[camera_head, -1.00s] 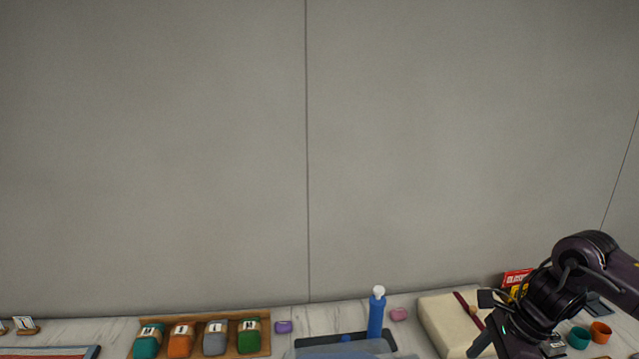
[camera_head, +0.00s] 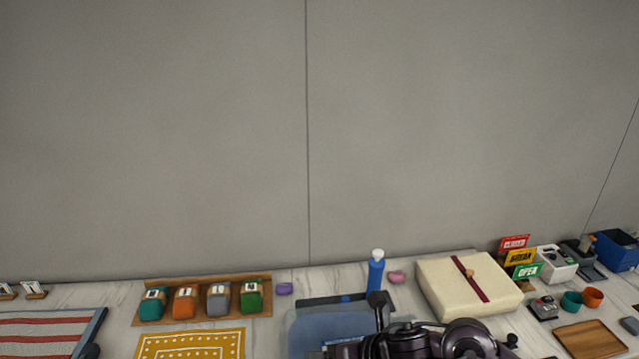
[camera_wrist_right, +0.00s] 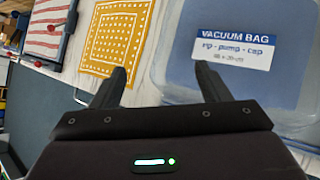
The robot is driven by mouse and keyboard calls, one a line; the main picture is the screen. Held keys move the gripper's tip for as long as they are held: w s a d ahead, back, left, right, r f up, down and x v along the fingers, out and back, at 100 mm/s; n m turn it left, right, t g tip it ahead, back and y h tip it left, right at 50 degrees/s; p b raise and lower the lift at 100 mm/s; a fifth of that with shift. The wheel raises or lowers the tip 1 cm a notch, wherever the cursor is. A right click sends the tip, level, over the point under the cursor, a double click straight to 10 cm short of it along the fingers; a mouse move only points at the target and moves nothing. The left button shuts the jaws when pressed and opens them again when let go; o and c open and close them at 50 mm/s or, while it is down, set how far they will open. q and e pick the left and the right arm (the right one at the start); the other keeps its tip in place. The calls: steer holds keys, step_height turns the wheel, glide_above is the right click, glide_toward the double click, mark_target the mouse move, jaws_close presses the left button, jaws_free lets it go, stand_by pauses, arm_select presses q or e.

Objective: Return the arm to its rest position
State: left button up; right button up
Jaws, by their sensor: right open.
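My right arm crosses the bottom of the head view, in front of the blue vacuum bag (camera_head: 318,322). My right gripper (camera_wrist_right: 158,80) shows in the right wrist view with its two fingers apart and nothing between them. The vacuum bag (camera_wrist_right: 268,92), with a white and blue "VACUUM BAG" label, lies beyond the right finger in that view. The yellow patterned cloth (camera_wrist_right: 113,36) lies beyond the left finger. My left gripper is in neither view; a small dark shape at the lower left of the head view cannot be made out.
A blue pump bottle (camera_head: 376,273) stands behind the bag. A cream package (camera_head: 468,290) with a dark red band lies to its right, near stacked signs (camera_head: 520,258), cups and a wooden tray (camera_head: 590,340). Several coloured rolls sit on a wooden rack (camera_head: 262,282). A striped cloth (camera_head: 45,335) lies far left.

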steer(key=s+d+f+n+g+h, duration=0.15)
steer(key=s+d+n, duration=0.4)
steer(key=n, duration=0.65)
steer(key=s+d+f+n+h, duration=0.1)
steer(key=s+d+n+h, duration=0.35)
steer(key=n, duration=0.65)
steer(key=s+d+f+n+g+h, duration=0.1)
steer(key=s+d+n, duration=0.55)
steer(key=n, duration=0.55)
step_height(320, 180, down, 34)
steer(key=s+r+g+b, duration=0.1)
steer(key=s+b, duration=0.1)
steer(key=b, duration=0.3)
steer(key=s+d+f+b, duration=0.2)
steer(key=s+f, duration=0.8)
steer(key=f, duration=0.3)
steer(key=s+d+f+g+b, duration=0.1)
steer(key=s+f+b, duration=0.2)
steer(key=s+f, duration=0.8)
steer(key=shift+d+f, duration=0.4)
steer(key=shift+f, duration=0.5)
